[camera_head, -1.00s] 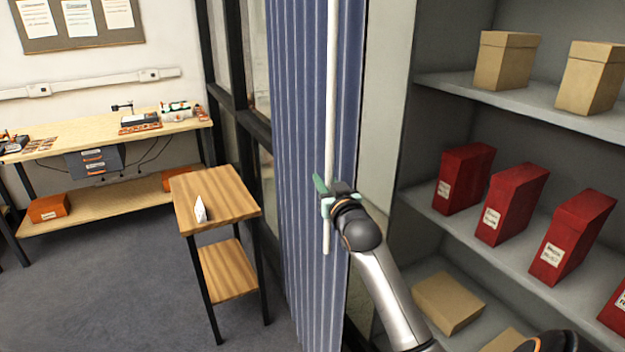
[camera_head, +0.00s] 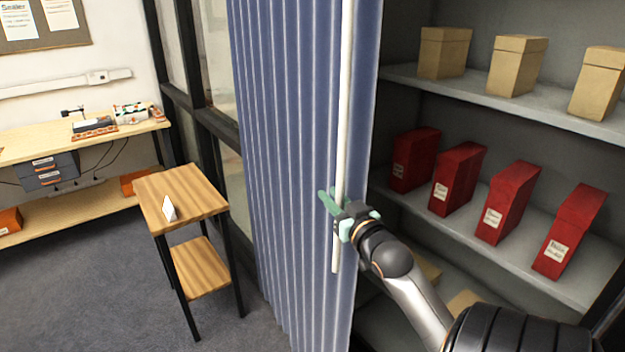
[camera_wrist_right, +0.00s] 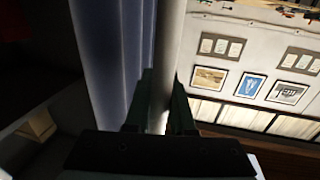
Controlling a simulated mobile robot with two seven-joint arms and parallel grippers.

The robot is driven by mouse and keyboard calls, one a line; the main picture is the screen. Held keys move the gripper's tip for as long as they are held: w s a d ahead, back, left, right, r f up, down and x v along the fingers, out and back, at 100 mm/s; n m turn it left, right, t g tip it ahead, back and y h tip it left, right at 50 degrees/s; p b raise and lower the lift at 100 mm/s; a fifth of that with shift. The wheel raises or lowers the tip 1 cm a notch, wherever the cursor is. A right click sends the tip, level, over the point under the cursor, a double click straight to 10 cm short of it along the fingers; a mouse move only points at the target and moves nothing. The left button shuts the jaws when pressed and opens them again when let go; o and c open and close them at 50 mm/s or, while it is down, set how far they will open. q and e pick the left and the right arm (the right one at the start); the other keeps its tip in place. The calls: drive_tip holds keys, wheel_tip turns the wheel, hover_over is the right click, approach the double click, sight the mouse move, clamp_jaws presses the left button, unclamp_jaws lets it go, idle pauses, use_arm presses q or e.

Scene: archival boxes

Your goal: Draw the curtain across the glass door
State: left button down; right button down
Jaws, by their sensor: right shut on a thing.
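The blue pleated curtain (camera_head: 285,150) hangs in the middle of the head view, in front of part of the dark-framed glass door (camera_head: 212,110). A white pull rod (camera_head: 345,110) hangs upright along the curtain's right part. My right gripper (camera_head: 338,212) is shut on the rod near its lower end. In the right wrist view the green fingers (camera_wrist_right: 162,105) stand on either side of the rod (camera_wrist_right: 168,60), with the curtain (camera_wrist_right: 115,60) to its left. My left gripper is not in view.
A small wooden side table (camera_head: 183,200) with a white folded card (camera_head: 169,207) stands left of the curtain. Shelves (camera_head: 470,225) with red and tan boxes stand close on the right. A workbench (camera_head: 70,145) is at the far left. Grey floor shows between.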

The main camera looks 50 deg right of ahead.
drive_tip(key=s+d+v, duration=0.1)
drive_tip(key=d+v, duration=0.2)
drive_tip(key=v, duration=1.4)
drive_tip(key=shift+s, duration=0.55)
drive_tip(key=c, duration=1)
unclamp_jaws()
drive_tip(key=shift+a, duration=0.1)
drive_tip(key=shift+c, duration=0.2)
